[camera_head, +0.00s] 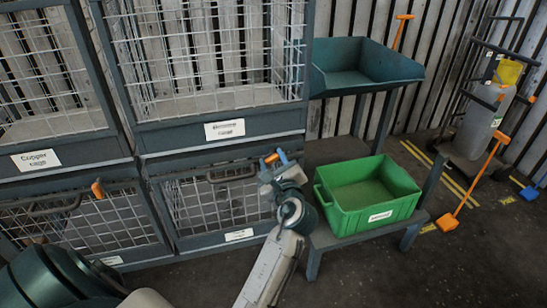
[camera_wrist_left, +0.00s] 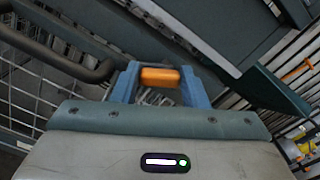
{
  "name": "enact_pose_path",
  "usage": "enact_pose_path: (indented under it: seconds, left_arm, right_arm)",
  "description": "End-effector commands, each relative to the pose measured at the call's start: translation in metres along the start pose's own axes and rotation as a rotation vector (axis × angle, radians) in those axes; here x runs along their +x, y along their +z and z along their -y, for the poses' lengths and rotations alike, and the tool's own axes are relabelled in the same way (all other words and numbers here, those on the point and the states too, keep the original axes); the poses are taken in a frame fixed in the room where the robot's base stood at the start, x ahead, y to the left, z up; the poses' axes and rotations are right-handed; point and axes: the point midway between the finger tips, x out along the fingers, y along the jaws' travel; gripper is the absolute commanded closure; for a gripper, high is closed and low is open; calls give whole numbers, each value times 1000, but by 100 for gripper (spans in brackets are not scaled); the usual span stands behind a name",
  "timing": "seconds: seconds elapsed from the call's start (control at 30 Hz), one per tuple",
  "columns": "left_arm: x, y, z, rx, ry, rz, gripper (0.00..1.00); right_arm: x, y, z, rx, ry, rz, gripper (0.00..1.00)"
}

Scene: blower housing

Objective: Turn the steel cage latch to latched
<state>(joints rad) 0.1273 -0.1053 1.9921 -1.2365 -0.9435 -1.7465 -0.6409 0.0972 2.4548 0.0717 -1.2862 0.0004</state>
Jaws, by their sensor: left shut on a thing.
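My left gripper (camera_head: 272,168) is at the upper right corner of the lower middle cage (camera_head: 215,205). Its blue fingers (camera_wrist_left: 165,85) are shut on an orange latch handle (camera_wrist_left: 160,77), which lies crosswise between them in the left wrist view. In the head view a small orange part of this latch (camera_head: 271,158) shows at the fingertips. The gripper hides the latch's base, so its exact turn is hard to tell. The cage's label (camera_head: 239,235) is too small to read. My right gripper is not in view.
Another orange latch (camera_head: 97,188) is on the lower left cage (camera_head: 85,225). A dark bar handle (camera_head: 232,175) runs along the middle cage's top. A green crate (camera_head: 345,222) stands on a low bench close right of my gripper. A teal tray (camera_head: 365,80) is above it.

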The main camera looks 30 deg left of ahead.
Motion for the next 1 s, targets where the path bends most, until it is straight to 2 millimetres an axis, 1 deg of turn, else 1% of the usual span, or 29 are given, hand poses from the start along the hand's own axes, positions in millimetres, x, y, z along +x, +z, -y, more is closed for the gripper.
enact_pose_path:
  seconds: [0.13,0.37,0.7,1.0]
  left_arm:
    - [0,-1,-1,-138,1,-1,83]
    - [0,-4,-2,-357,0,0,83]
    - [0,-8,-2,-679,1,0,83]
    - [0,-10,-1,-906,0,1,83]
  right_arm:
    - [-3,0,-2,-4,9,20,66]
    - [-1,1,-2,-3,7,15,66]
    - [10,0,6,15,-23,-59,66]
    - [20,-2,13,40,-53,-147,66]
